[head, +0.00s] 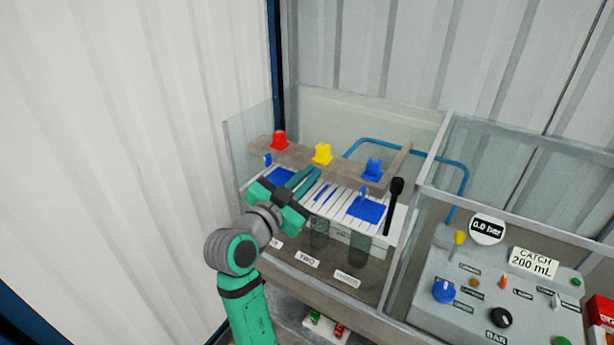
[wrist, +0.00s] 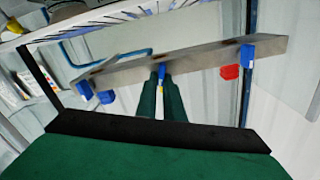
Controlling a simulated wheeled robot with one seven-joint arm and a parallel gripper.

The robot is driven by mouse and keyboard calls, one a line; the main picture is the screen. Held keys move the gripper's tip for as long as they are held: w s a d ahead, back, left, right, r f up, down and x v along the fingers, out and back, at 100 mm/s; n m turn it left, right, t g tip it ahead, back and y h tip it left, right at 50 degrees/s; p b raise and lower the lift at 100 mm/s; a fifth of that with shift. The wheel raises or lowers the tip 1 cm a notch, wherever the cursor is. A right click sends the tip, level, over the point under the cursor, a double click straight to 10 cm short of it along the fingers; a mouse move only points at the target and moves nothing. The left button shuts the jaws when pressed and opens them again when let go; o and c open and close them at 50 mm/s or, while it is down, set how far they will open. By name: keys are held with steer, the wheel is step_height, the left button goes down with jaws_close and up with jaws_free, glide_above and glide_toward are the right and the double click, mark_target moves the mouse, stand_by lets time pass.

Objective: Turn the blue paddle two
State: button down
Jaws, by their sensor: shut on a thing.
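A grey bar (head: 340,166) inside the clear-walled case carries a red block (head: 279,140), a yellow block (head: 322,153) and a blue block (head: 373,168). Small blue paddles stand along its front side, one at the left (head: 268,159) and one at the right (head: 365,191). My gripper (head: 317,172) reaches in over the case front to the bar's middle, below the yellow block. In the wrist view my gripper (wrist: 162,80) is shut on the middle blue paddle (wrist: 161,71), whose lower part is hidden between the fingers. No numbers show on the paddles.
A white striped board with blue areas (head: 366,210) lies below the bar. Clear cylinders (head: 358,249) stand in front. A black upright stick (head: 393,205) is at the right. A control panel (head: 475,300) with knobs and a "0.0 bar" gauge (head: 487,229) stands farther right.

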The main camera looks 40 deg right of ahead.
steer(key=shift+s+d+f+m, duration=0.1)
steer(key=shift+s+f+m, duration=0.1)
steer(key=shift+m, duration=2.05)
steer(key=shift+s+d+f+m, duration=0.1)
steer(key=shift+f+m, duration=0.15)
steer(key=shift+m, duration=2.05)
steer(key=shift+s+f+m, duration=0.15)
steer(key=shift+f+m, duration=0.05)
steer(key=shift+m, duration=2.05)
steer(key=c, duration=1.9)
jaws_free()
steer(key=shift+o, duration=0.2)
steer(key=v, duration=1)
steer(key=shift+s+a, duration=0.15)
steer(key=shift+a, duration=0.25)
